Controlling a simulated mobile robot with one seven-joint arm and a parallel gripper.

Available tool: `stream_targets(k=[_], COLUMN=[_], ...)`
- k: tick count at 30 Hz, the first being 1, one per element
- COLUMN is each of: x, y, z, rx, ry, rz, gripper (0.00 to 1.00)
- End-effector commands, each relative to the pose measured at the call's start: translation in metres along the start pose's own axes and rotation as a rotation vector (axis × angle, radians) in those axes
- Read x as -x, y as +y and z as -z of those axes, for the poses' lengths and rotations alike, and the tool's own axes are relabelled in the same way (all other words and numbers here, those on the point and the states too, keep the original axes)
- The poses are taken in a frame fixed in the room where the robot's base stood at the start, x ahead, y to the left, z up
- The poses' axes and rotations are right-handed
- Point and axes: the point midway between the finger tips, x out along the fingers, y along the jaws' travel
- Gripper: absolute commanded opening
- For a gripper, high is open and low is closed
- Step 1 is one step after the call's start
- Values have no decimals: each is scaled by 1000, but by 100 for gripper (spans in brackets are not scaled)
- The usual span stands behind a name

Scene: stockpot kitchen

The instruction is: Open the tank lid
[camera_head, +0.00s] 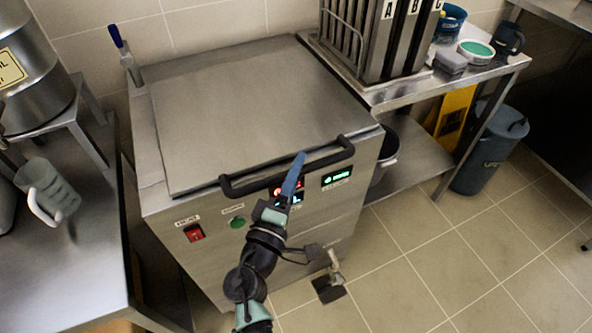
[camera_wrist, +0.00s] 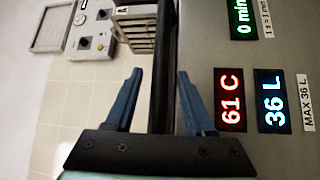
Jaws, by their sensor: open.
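The steel tank lid (camera_head: 245,105) lies flat and closed on top of the steel tank (camera_head: 335,210). A black bar handle (camera_head: 325,158) runs along the lid's front edge. My gripper (camera_head: 298,160) is at the right half of this handle, in front of the tank's panel. In the wrist view my gripper (camera_wrist: 158,95) is open, with its two blue fingers on either side of the black handle (camera_wrist: 163,60). A gap shows between each finger and the bar. In the head view the handle's middle is partly hidden by my gripper.
The tank front carries a red switch (camera_head: 194,232), a green button (camera_head: 237,222) and lit displays (camera_head: 337,178). A steel side table (camera_head: 500,75) with a rack stands right. A counter (camera_head: 70,270) with a jug (camera_head: 48,188) is left. Tiled floor (camera_head: 440,260) is clear at lower right.

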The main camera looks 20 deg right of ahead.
Motion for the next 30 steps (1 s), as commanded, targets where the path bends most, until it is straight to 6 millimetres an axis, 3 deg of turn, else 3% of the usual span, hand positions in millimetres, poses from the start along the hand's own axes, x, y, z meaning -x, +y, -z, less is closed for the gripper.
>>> stream_targets(k=[2,9,11,30], x=[0,0,0,1], y=[0,0,0,0], z=[0,0,0,0], rx=[0,0,0,0], ry=[0,0,0,0], rz=[0,0,0,1], gripper=[51,8,0,0])
